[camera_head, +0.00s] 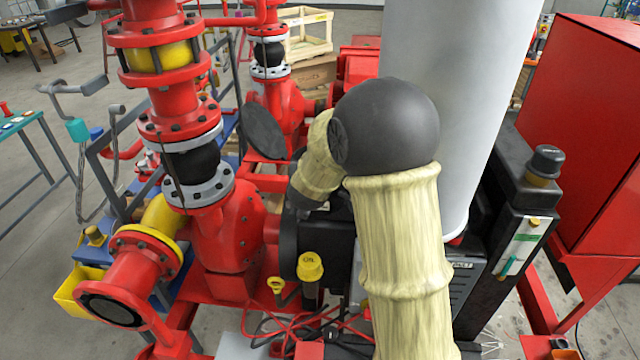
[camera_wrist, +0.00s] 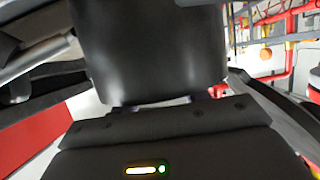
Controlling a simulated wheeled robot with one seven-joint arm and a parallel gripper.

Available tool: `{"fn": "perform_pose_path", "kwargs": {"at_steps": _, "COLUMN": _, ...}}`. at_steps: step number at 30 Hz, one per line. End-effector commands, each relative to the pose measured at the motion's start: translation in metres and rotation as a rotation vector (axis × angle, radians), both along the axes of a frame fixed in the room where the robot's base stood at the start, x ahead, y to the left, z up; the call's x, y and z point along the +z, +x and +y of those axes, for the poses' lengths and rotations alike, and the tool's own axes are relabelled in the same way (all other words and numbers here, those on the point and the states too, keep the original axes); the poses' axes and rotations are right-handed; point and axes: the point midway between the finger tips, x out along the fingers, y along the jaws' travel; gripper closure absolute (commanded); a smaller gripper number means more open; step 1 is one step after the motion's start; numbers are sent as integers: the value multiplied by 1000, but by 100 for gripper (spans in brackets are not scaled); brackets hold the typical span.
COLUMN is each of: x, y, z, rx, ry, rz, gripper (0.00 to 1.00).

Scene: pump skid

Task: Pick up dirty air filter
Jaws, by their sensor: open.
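In the wrist view a smooth, dark, rounded body (camera_wrist: 150,50), which may be the dirty air filter, fills the upper middle, close in front of my gripper (camera_wrist: 155,90). Its top is cut off by the frame, and no dirt or label shows on it. My gripper is open, with dark parts to the left and right of this body; I cannot tell whether they touch it. In the camera_head view my sleeved arm hides the gripper and most of the area around it, and I cannot pick out the filter there.
Red flanged pipes and valves (camera_head: 178,95) stand at left. A tall grey-white cylinder (camera_head: 440,60) and a black unit with a dark cap (camera_head: 545,165) stand at right, beside a red cabinet (camera_head: 590,130). A yellow oil cap (camera_head: 310,266) and red cables lie low in front.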

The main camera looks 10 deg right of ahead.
Motion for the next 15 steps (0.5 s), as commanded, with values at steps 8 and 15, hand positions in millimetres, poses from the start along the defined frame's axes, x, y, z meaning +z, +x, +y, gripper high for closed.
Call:
{"fn": "perform_pose_path", "kwargs": {"at_steps": 8, "x": 0, "y": 0, "z": 0, "rx": 0, "ry": 0, "rz": 0, "gripper": 79}}
{"fn": "perform_pose_path", "kwargs": {"at_steps": 15, "x": 1, "y": 0, "z": 0, "rx": 0, "ry": 0, "rz": -1, "gripper": 100}}
